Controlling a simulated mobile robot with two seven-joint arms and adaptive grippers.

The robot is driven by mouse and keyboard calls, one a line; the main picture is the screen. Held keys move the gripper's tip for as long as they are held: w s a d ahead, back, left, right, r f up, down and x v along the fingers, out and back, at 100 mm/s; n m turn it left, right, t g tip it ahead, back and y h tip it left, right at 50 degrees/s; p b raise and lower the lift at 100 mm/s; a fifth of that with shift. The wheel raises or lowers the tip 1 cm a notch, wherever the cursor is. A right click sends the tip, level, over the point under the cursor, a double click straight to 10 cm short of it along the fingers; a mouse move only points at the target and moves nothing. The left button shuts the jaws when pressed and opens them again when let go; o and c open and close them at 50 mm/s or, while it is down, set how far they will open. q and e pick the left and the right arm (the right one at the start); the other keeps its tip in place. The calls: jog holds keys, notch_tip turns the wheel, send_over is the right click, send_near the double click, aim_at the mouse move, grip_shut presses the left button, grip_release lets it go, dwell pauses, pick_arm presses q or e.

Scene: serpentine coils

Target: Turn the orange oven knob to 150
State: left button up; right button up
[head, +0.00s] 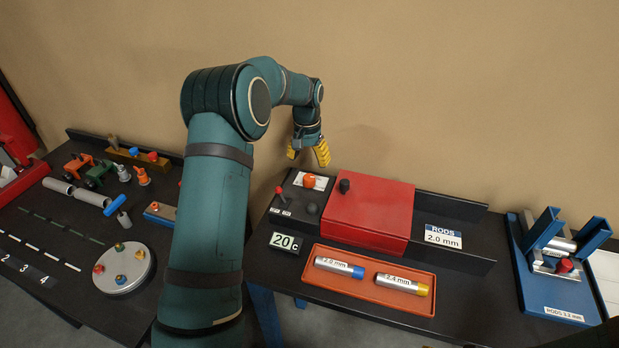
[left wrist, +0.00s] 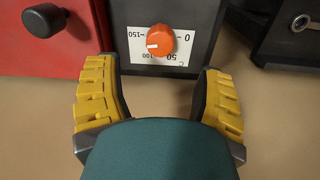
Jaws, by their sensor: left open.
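The orange oven knob (head: 309,181) sits on a white scale plate on the dark control panel, left of the red oven lid (head: 370,208). In the left wrist view the orange knob (left wrist: 161,41) shows upside down, with 150, 100, 50 and 0 around it. A white mark on the knob is on its left side, toward the 150–100 side; its exact reading is unclear. My left gripper (head: 307,154) is open and empty, above and behind the knob. In the left wrist view its yellow fingers (left wrist: 160,95) are wide apart, short of the knob. My right gripper is not in view.
A display (head: 285,242) reads 20 C. A red lever (head: 280,193) and black knobs are close to the orange knob. An orange tray (head: 370,292) holds two rods in front. A blue stand (head: 552,255) is at right. The left table carries several small parts.

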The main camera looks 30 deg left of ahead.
aim_at(310, 176)
pick_arm(q)
notch_tip(310, 176, down, 7)
jog(key=shift+d+f, duration=0.1)
jog(key=shift+f, duration=0.05)
dwell(0.4)
grip_shut()
